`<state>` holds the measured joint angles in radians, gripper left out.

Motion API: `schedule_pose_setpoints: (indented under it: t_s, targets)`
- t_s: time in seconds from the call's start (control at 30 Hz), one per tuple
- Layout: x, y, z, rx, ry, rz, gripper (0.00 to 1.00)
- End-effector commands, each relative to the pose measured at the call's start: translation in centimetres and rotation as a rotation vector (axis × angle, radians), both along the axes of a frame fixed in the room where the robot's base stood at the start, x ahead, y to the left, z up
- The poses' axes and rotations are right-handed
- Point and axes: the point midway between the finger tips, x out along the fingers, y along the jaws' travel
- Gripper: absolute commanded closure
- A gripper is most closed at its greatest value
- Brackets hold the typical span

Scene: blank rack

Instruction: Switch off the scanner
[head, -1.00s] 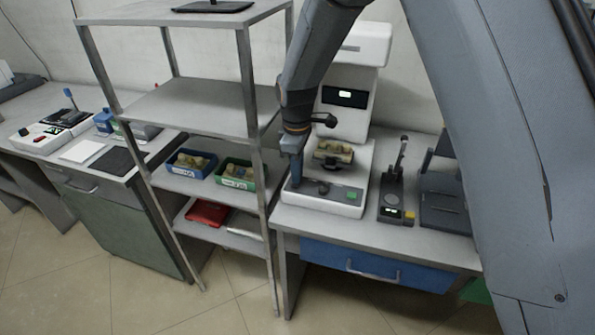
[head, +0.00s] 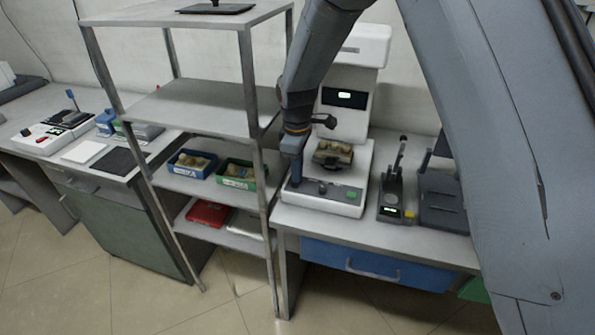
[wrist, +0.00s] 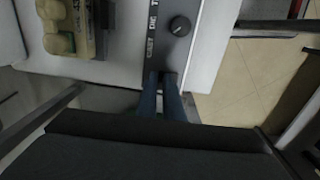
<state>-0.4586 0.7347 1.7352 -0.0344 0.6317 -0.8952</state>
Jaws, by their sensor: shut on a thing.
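The scanner (head: 349,125) is a tall white machine on the right bench, with a lit display (head: 344,94) on its dark upper face. Its low white base carries a grey front panel with a dark round knob (head: 322,188) and a green button (head: 352,195). The panel (wrist: 172,50) and the knob (wrist: 180,25) also show in the wrist view. My gripper (head: 296,177) points down at the left end of this panel. In the wrist view its two blue fingers (wrist: 163,76) are close together on a small panel control, mostly hidden between them.
A brown block-like sample (head: 333,153) sits on the scanner's base. A dark device with an upright lever (head: 391,190) stands to the right. A metal shelf rack (head: 190,105), holding blue and green bins, stands close on the left.

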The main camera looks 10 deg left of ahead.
Motion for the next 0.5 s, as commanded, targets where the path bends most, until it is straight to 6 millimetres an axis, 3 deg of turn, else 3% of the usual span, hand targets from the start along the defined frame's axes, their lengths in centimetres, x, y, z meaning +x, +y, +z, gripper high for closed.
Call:
schedule_pose_setpoints:
  t_s: [0.03,0.5]
  targets:
    - [-0.51,-0.49,-1.64,-0.010,0.019,-0.001,1.00]
    - [-0.22,-0.41,-2.40,-0.009,0.031,-0.001,1.00]
